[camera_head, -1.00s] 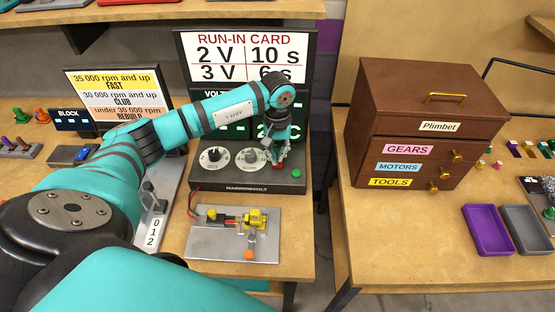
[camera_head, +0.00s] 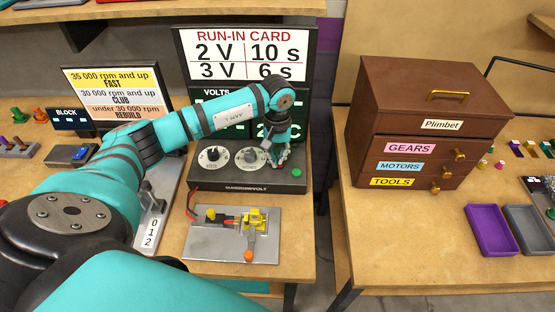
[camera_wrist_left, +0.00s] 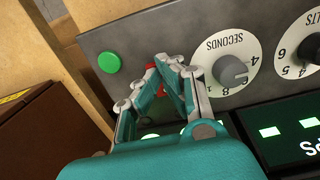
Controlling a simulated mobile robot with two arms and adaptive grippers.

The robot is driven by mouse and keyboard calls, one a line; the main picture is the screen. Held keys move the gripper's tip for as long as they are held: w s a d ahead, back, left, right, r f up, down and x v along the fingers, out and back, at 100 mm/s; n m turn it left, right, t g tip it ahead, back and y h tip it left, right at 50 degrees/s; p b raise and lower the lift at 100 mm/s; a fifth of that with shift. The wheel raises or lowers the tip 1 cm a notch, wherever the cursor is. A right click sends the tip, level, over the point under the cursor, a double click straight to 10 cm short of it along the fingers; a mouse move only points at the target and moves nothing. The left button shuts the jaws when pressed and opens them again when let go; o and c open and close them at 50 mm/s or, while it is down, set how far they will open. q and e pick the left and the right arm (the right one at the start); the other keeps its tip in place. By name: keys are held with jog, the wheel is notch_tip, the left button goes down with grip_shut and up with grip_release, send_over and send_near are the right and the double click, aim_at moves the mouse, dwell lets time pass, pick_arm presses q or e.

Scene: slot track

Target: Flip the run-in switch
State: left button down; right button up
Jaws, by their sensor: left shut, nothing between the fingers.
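The run-in box (camera_head: 215,178) stands on the left bench with a VOLTS dial (camera_head: 212,156) and a SECONDS dial (camera_head: 250,158). A round green light (camera_head: 296,173) glows at its right end and shows in the left wrist view (camera_wrist_left: 109,62). My left gripper (camera_head: 279,160) is shut and empty, its tips low at the box face beside the SECONDS dial. In the left wrist view, its fingers (camera_wrist_left: 172,68) cover most of a small red part (camera_wrist_left: 151,76), perhaps the switch. I cannot tell its position or whether the fingers touch it. My right gripper is out of view.
A metal plate (camera_head: 200,245) with a yellow clamp and motor lies in front of the box. The run-in card (camera_head: 245,50) stands behind it. A gap separates this bench from the right bench, which holds a brown drawer chest (camera_head: 400,110) and trays (camera_head: 490,230).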

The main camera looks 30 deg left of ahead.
pick_arm(q)
jog(key=shift+s+f+b, duration=0.1)
jog(key=shift+f+b, duration=0.4)
jog(key=shift+r, duration=0.15)
jog(key=shift+r+p, duration=0.5)
jog(key=shift+r, duration=0.05)
jog(key=shift+r+p, duration=1.25)
jog(key=shift+r, duration=1.6)
jog(key=shift+f, duration=0.1)
